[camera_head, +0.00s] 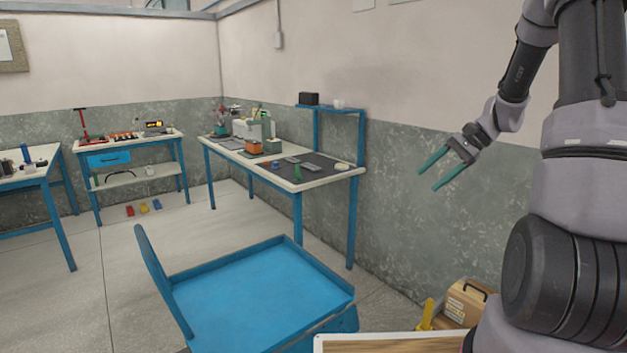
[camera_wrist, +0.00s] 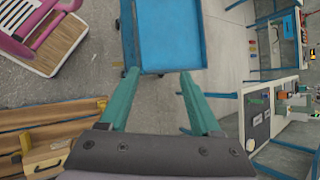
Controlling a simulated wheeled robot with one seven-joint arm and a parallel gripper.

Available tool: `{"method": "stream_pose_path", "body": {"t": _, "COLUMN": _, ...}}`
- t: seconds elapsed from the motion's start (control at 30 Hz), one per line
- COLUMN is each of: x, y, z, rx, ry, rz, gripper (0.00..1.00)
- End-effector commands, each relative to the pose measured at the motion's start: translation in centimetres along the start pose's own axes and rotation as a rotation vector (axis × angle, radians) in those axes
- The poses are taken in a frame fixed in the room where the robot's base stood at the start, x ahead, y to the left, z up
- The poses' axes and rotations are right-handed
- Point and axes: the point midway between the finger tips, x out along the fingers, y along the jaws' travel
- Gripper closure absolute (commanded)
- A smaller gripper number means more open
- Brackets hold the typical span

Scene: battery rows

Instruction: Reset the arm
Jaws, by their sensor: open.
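My gripper (camera_head: 440,172) has two teal fingers held apart with nothing between them. It hangs in the air at the right of the head view, in front of the grey lower wall. My arm rises above it and bends at the upper right. In the wrist view my gripper (camera_wrist: 157,85) shows both fingers spread, with the blue cart (camera_wrist: 172,35) beyond them. Nothing touches the fingers in either view.
A blue cart (camera_head: 255,290) stands in front. Workbenches with small items stand behind it: the long one (camera_head: 345,174), the middle one (camera_head: 170,140) and the left one (camera_head: 50,160). A wooden box (camera_head: 462,302) lies low at the right. A pink-framed object (camera_wrist: 55,40) shows in the wrist view.

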Motion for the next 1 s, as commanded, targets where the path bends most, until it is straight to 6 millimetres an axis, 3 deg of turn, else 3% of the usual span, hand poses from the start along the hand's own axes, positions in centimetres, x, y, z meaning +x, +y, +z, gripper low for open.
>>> {"method": "stream_pose_path", "body": {"t": 0.03, "x": -1.0, "y": -0.5, "z": 2.3, "rx": -0.053, "ry": 0.041, "rz": 0.025, "gripper": 0.36}}
{"method": "stream_pose_path", "body": {"t": 0.27, "x": -4.3, "y": -0.4, "z": 10.8, "rx": -0.260, "ry": 0.218, "rz": 0.118, "gripper": 0.36}}
{"method": "stream_pose_path", "body": {"t": 0.6, "x": -8.3, "y": 2.8, "z": 21.4, "rx": -0.560, "ry": 0.495, "rz": 0.164, "gripper": 0.36}}
{"method": "stream_pose_path", "body": {"t": 0.8, "x": -9.9, "y": 5.4, "z": 25.4, "rx": -0.710, "ry": 0.642, "rz": 0.147, "gripper": 0.36}}
{"method": "stream_pose_path", "body": {"t": 1.0, "x": -10.7, "y": 6.9, "z": 27.1, "rx": -0.787, "ry": 0.720, "rz": 0.127, "gripper": 0.36}}
